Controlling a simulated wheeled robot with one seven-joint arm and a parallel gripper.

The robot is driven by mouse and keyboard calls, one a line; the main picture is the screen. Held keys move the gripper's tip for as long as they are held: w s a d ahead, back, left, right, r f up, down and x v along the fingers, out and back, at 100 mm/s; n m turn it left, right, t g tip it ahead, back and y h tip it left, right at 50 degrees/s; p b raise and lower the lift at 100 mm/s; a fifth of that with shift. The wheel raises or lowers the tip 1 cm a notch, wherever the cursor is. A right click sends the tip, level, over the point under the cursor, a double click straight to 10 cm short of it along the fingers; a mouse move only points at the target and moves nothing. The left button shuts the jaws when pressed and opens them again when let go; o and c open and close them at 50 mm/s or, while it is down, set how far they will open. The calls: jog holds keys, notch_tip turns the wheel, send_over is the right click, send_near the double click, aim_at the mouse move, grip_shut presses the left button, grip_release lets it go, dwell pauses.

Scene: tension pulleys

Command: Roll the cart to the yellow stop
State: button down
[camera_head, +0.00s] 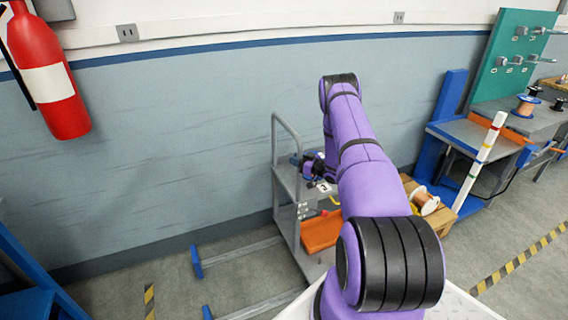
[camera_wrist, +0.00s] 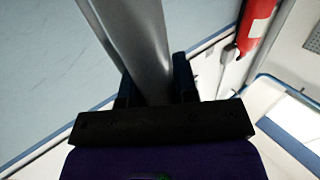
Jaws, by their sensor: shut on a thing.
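The cart (camera_head: 288,182) is grey, with a tall bent tube handle (camera_head: 287,122) and an orange bin (camera_head: 320,233) low on its frame. It stands near the wall, at the right end of two floor rails. My gripper (camera_head: 298,160) is at the cart's upper part, partly hidden by my purple arm. In the wrist view, my gripper's dark fingers (camera_wrist: 155,88) are on either side of a grey bar (camera_wrist: 140,40) and shut on it. The bar looks like part of the cart's handle. I cannot make out a yellow stop for certain.
Two grey floor rails (camera_head: 243,250) with blue end pieces (camera_head: 197,262) run left from the cart. A wooden crate with a copper spool (camera_head: 424,200), a white striped post (camera_head: 480,160) and a blue bench stand right. A fire extinguisher (camera_head: 48,75) hangs left.

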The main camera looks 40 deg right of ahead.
jog(key=shift+s+d+r, duration=0.1)
jog(key=shift+s+d, duration=0.05)
jog(key=shift+d, duration=0.4)
jog(key=shift+s+d, duration=0.15)
jog(key=shift+d, duration=0.35)
jog(key=shift+d, duration=0.1)
jog(key=c, duration=0.9)
grip_release()
jog(key=shift+s+d, duration=0.1)
jog(key=v, duration=1)
jog(key=shift+s, duration=0.35)
